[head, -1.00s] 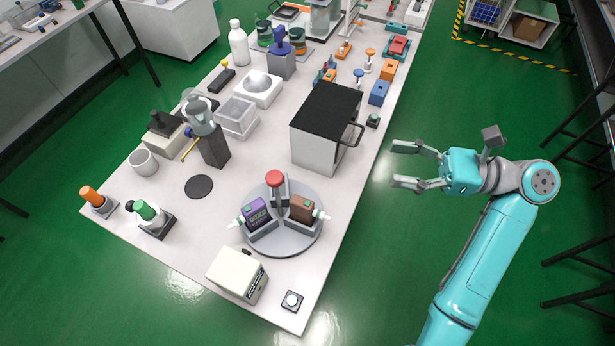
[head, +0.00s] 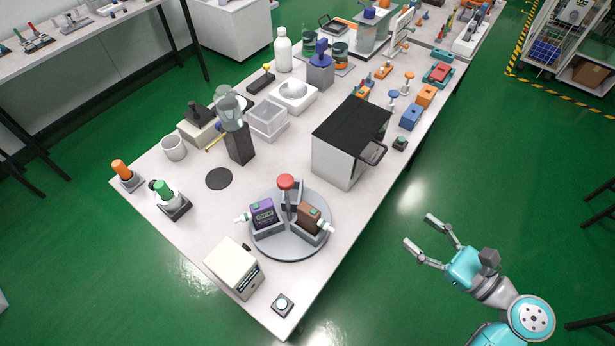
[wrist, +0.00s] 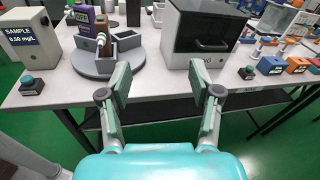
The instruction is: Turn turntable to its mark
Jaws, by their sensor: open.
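The turntable (head: 290,248) is a round grey disc near the front right edge of the table, with a red knob (head: 286,182) on a central post. Grey dividers on it hold a purple box (head: 263,215) and a brown box (head: 308,218), each with a white nozzle. No mark on the turntable can be made out. It also shows in the wrist view (wrist: 92,66), left of my gripper. My gripper (head: 419,231) is open and empty, off the table's right side, over the green floor. In the wrist view its fingers (wrist: 160,95) stand apart with nothing between.
A black-topped white box (head: 347,145) with a front handle stands behind the turntable. A beige meter box (head: 234,267) and a small button unit (head: 283,304) stand in front. A black disc (head: 219,178) lies to the left.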

